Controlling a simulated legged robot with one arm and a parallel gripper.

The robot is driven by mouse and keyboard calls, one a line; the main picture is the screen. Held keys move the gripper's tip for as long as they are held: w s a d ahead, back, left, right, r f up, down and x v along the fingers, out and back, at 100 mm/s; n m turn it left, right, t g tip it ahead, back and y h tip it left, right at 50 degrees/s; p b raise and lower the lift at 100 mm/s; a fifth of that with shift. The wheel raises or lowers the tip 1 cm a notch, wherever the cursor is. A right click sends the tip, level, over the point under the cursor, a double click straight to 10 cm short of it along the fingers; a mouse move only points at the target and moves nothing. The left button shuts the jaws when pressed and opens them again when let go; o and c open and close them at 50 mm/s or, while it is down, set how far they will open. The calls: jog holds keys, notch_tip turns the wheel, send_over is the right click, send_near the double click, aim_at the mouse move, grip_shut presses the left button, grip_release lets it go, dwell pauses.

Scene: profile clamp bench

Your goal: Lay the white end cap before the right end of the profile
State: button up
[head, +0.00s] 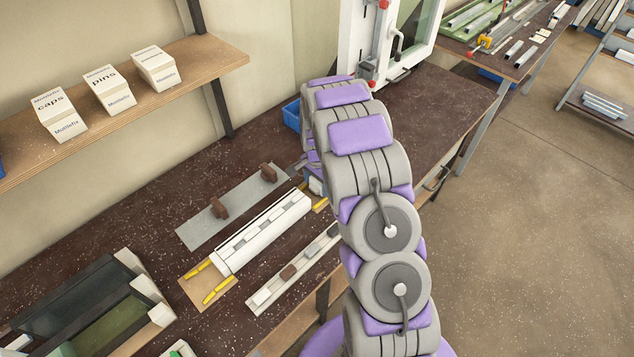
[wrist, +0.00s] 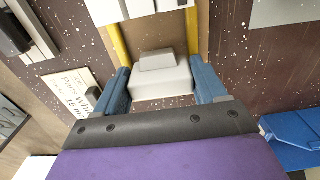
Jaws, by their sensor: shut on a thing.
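The white profile (head: 262,232) lies on a wooden board (head: 190,290) on the dark bench, with yellow clamp bars (head: 218,290) at its ends. In the wrist view the profile's end (wrist: 135,8) shows at the top edge. The white end cap (wrist: 162,85) sits between the two blue fingers of my gripper (wrist: 160,76), which is shut on it. The cap is over the board, between two yellow bars (wrist: 117,45), with a gap to the profile. I cannot tell whether it touches the board.
A grey plate with brown blocks (head: 219,208) lies behind the profile. A pale rail with a brown block (head: 288,272) lies in front. A printed card (wrist: 72,90) is left of my gripper in the wrist view. A blue bin (head: 291,114) stands at the back.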

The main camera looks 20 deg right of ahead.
jog(key=shift+f, duration=0.2)
jog(key=o, duration=1.3)
jog(key=shift+r, duration=0.15)
jog(key=shift+r+p, duration=1.1)
jog(key=shift+r, duration=2.75)
